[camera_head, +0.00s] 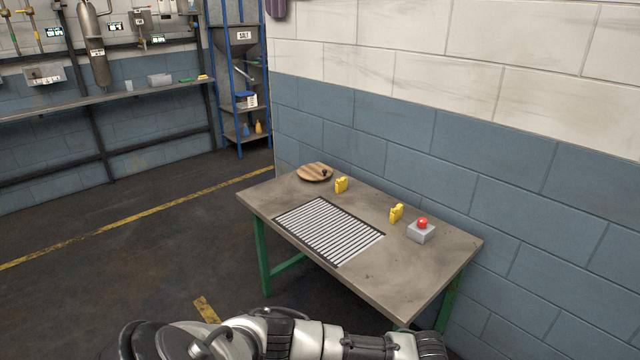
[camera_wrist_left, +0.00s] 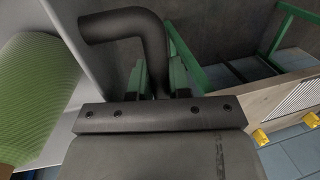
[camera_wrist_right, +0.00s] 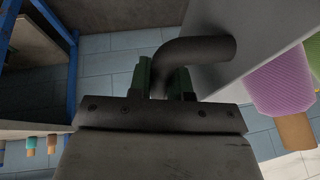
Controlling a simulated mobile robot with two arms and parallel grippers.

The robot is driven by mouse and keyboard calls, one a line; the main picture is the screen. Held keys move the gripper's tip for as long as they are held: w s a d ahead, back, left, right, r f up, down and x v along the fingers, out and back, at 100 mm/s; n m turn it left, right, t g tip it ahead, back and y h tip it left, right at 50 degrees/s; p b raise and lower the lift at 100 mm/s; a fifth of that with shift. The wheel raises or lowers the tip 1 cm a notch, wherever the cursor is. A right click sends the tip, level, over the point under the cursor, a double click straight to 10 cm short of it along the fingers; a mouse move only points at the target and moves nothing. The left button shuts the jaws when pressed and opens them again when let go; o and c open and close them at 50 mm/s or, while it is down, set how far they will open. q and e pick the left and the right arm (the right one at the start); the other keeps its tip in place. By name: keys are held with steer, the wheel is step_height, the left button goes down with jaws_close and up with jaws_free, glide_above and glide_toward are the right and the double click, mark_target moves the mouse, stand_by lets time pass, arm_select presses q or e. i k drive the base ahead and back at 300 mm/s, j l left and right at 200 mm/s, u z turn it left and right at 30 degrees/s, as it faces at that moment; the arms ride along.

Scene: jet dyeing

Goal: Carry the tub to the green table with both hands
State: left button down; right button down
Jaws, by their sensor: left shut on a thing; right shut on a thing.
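The green table (camera_head: 400,262) stands against the wall in the head view, with a grey-brown top and green legs. Its legs and top also show at the right of the left wrist view (camera_wrist_left: 290,92). The tub is out of the head view. Its grey wall shows in the left wrist view (camera_wrist_left: 98,40) and the right wrist view (camera_wrist_right: 268,28). My left gripper (camera_wrist_left: 155,80) is shut on a dark bent handle (camera_wrist_left: 122,24) of the tub. My right gripper (camera_wrist_right: 162,82) is shut on the other dark handle (camera_wrist_right: 205,49). The tub's base is hidden.
A slatted panel (camera_head: 328,230) lies on the tabletop, bare on top. Behind it are a round wooden board (camera_head: 314,172), two yellow blocks (camera_head: 341,184) (camera_head: 396,213) and a red button box (camera_head: 421,231).

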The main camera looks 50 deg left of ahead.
mark_target(331, 225)
steer(key=j, duration=3.1)
steer(key=i+j, duration=1)
steer(key=i, duration=0.15)
steer(key=j+u, duration=0.05)
